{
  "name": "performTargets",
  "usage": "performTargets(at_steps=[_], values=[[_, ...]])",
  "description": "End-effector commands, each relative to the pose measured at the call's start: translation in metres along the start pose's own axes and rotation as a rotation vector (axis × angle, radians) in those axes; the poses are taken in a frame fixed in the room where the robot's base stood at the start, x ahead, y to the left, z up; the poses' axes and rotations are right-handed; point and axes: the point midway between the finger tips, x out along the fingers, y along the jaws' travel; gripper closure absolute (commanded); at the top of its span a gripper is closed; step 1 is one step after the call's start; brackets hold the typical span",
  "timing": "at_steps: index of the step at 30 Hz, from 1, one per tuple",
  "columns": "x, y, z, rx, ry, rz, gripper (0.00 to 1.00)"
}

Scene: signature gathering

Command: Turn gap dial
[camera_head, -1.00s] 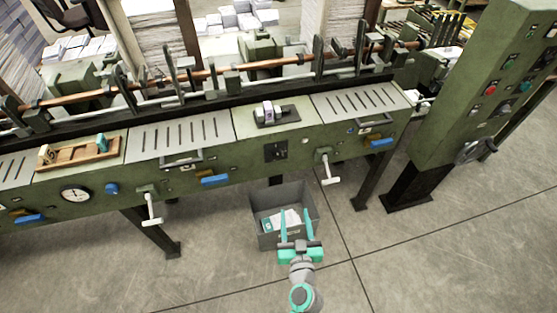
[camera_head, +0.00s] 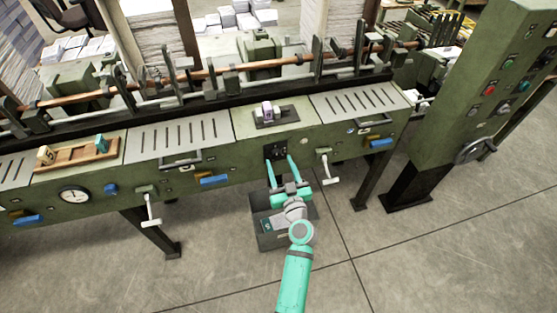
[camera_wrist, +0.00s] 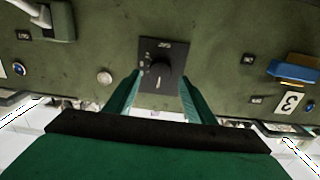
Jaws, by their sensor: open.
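The gap dial is a round black knob (camera_wrist: 160,69) on a square black plate (camera_wrist: 163,52) with white markings, on the green front panel of the machine. In the head view the black plate (camera_head: 276,150) is partly hidden by my gripper. My gripper (camera_head: 280,159) is open and empty, its two teal fingers pointing at the panel. In the wrist view the fingertips (camera_wrist: 160,76) stand on the left and right of the knob, near the plate's lower half. I cannot tell whether they touch the panel.
A grey bin (camera_head: 268,242) stands on the floor below my gripper. A white-handled crank (camera_head: 325,168) sticks out of the panel to the right. Blue handles (camera_head: 214,180) and a round gauge (camera_head: 75,194) are farther left. A control cabinet (camera_head: 455,110) stands at the right.

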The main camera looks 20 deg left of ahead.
Motion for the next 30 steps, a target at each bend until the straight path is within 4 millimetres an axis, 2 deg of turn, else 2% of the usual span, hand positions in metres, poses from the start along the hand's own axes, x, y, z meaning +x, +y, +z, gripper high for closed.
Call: performTargets(at_steps=[6, 17, 22, 30], values=[[0.022, 0.0, 0.0, 0.001, 0.0, 0.0, 0.51], [0.027, -0.003, 0.0, 0.001, 0.0, -0.004, 0.51], [0.026, -0.002, 0.0, 0.001, -0.001, -0.003, 0.89], [0.025, 0.0, 0.001, 0.012, -0.001, -0.001, 0.91]])
